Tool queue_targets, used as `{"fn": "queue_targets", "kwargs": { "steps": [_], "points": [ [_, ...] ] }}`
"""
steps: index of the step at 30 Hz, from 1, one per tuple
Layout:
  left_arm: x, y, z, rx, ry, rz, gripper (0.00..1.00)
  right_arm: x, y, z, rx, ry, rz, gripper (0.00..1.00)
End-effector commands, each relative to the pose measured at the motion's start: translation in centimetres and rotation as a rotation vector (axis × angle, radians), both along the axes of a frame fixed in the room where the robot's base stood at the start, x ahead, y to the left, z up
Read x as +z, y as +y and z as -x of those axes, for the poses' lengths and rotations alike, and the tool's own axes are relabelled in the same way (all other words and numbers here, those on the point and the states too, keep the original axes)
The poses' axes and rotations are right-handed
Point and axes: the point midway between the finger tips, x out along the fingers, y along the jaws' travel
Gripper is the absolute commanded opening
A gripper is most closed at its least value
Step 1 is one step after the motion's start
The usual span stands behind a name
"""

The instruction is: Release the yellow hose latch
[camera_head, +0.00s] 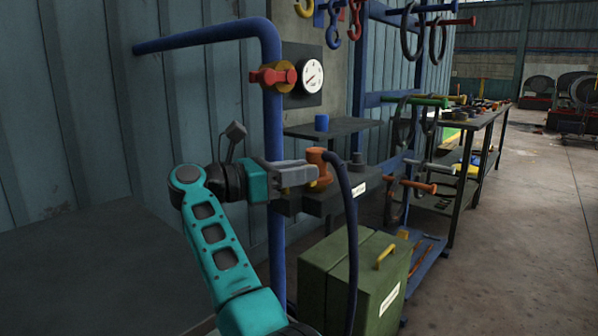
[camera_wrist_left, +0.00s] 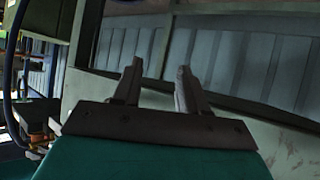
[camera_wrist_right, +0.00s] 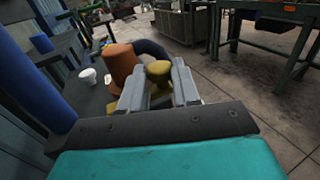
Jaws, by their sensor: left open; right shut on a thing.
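The yellow hose latch shows in the right wrist view as a rounded yellow knob (camera_wrist_right: 158,70) between my right fingertips. My right gripper (camera_wrist_right: 160,88) is shut on it. In the head view my right gripper (camera_head: 302,172) reaches in level beside the orange hose coupling (camera_head: 316,156), and its fingers hide most of the latch. The orange coupling (camera_wrist_right: 121,62) stands just left of the fingers in the right wrist view. A dark hose (camera_head: 349,220) arches from the coupling and hangs down. My left gripper (camera_wrist_left: 157,88) is open and empty in the left wrist view, away from the latch.
A blue pipe (camera_head: 272,120) with a red valve handle (camera_head: 273,77) runs down left of the coupling, beside a gauge (camera_head: 313,76). A green box (camera_head: 330,270) stands below. A shelf (camera_head: 335,128) carries a blue cup (camera_head: 321,122). Open floor lies to the right.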

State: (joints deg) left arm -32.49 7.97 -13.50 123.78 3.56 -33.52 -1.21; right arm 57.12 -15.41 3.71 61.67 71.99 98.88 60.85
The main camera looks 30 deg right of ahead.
Motion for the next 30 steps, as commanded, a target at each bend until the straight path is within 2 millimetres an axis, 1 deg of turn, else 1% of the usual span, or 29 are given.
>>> {"fn": "queue_targets", "kwargs": {
  "steps": [4, 5, 12, 19, 22, 26, 30],
  "points": [
    [-0.2, 0.0, 0.1, 0.000, 0.004, 0.000, 0.43, -0.1, 0.1, 0.0, -0.001, 0.003, -0.002, 0.00],
    [-0.2, 0.0, 0.1, 0.000, 0.006, -0.001, 0.43, -0.1, 0.1, 0.0, -0.001, 0.003, -0.002, 0.34],
    [-0.7, 0.1, 0.4, 0.001, 0.018, -0.003, 0.43, -0.1, 0.1, 0.0, -0.001, 0.002, -0.001, 0.56],
    [-0.7, 0.1, 0.5, 0.002, 0.019, -0.003, 0.43, 0.0, 0.1, 0.0, -0.001, 0.001, 0.000, 0.56],
    [-0.6, 0.1, 0.4, 0.003, 0.018, -0.003, 0.43, 0.0, 0.7, -0.1, 0.000, 0.001, -0.002, 0.56],
    [-0.2, 0.1, 0.4, 0.004, 0.014, -0.002, 0.43, 0.1, 2.7, -0.3, 0.004, 0.002, -0.001, 0.56],
    [0.1, 0.2, 0.3, 0.006, 0.009, -0.002, 0.43, 0.2, 5.9, -0.6, 0.005, 0.002, -0.001, 0.56]
  ]
}}
